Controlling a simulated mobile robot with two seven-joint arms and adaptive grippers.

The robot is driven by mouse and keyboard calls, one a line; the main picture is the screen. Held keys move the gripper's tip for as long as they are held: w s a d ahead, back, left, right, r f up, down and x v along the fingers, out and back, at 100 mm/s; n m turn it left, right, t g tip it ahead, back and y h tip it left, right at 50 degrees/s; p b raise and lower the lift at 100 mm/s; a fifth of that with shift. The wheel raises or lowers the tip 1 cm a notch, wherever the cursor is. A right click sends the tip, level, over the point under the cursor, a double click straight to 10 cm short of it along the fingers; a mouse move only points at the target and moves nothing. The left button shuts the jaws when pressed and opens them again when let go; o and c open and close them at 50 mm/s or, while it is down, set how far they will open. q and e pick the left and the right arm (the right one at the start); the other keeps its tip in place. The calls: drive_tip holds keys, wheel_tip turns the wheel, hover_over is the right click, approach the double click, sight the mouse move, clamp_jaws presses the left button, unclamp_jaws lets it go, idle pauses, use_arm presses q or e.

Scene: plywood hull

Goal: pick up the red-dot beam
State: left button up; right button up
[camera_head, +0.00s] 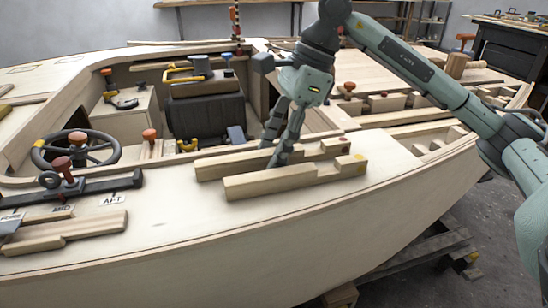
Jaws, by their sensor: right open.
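The red-dot beam (222,166) is a pale stepped wooden beam lying on the side deck, with a small red dot near its right end. A similar yellow-dot beam (250,185) lies parallel just in front of it. My right gripper (271,155) points down with its fingers open, its tips at the middle of the red-dot beam and overlapping it in the picture. My left gripper is not in view.
A steering wheel (76,149), a dark clamp bar (95,187) and more stepped wood pieces (75,231) are at the left. A black box (208,116) with a yellow clamp stands in the cockpit behind. The front deck (170,235) is clear.

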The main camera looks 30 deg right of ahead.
clamp_jaws()
drive_tip(key=shift+r, duration=0.1)
idle(0.3)
